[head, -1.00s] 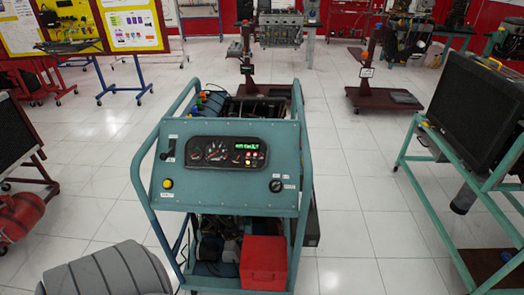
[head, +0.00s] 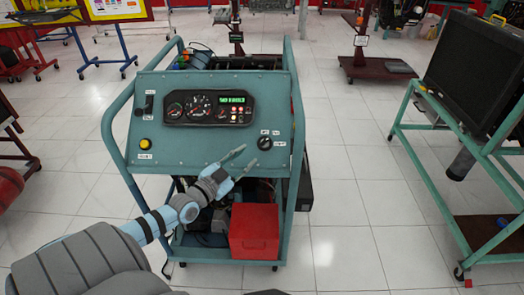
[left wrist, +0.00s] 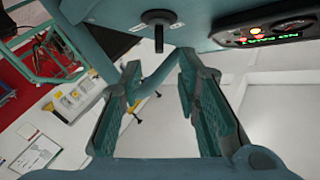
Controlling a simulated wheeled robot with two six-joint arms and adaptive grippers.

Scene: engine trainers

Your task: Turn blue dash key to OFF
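The blue dash panel (head: 205,150) is on a teal wheeled engine trainer. Its key (head: 264,143), a small round black switch between small white labels, is at the panel's lower right. My left gripper (head: 248,157) is open and empty, just below and left of the key in the head view, fingers pointing toward it. In the left wrist view the key (left wrist: 158,24) is a dark knob with a stem, beyond the open fingers (left wrist: 155,85) and apart from them. I cannot tell which label the key points to. My right gripper is not in view.
The dash display (head: 233,105) is lit green. A yellow button (head: 145,143) and a black lever (head: 149,104) are on the panel's left. A red box (head: 254,232) sits on the trainer's lower shelf. A stand with a black screen (head: 475,75) is at right.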

